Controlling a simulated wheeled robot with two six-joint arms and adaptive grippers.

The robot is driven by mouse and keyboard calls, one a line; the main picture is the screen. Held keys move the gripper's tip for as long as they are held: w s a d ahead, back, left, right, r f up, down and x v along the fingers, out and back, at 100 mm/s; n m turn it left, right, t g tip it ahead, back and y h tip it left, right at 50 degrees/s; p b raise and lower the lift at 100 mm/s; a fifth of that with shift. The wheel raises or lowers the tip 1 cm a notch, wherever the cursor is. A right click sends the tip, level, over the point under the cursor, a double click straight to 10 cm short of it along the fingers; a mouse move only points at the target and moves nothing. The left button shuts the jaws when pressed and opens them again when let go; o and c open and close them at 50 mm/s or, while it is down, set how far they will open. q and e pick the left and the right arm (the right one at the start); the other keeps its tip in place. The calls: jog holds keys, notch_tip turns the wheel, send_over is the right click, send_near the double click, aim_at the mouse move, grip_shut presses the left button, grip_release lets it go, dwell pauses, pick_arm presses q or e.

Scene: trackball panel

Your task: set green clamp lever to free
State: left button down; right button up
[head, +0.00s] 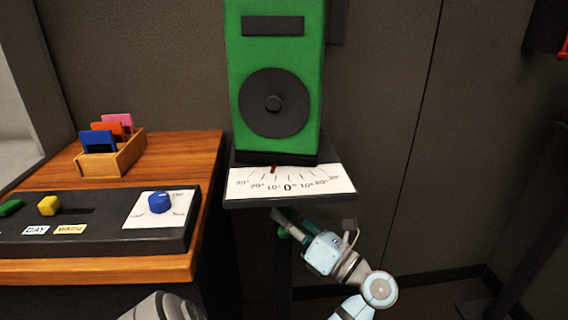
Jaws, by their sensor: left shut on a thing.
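A small green piece, which looks like the end of the green clamp lever (283,233), shows under the front of the scale plate on the speaker stand. My left gripper (287,222) is there, just below the plate, its fingers shut on the lever. The fingers and the plate hide most of the lever, so its free or locked setting cannot be read. The green speaker (278,70) stands upright on the stand above the white scale (240,186). A red pointer (274,169) stands left of the 0 mark. My right gripper is not in view.
On the left, a wooden desk (208,165) carries a dark panel (100,238) with a blue knob (160,203), a yellow slider (49,206) and a green one (10,208). A wooden card holder (120,160) stands behind. The space right of the stand is largely clear.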

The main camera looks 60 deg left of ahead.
pick_arm(q)
jog(key=shift+w+d+f+n, duration=0.1)
jog(key=shift+n, duration=0.2)
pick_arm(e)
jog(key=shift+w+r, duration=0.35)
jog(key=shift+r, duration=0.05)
pick_arm(q)
jog(key=c, duration=1.7)
grip_release()
jog(key=shift+d, duration=0.1)
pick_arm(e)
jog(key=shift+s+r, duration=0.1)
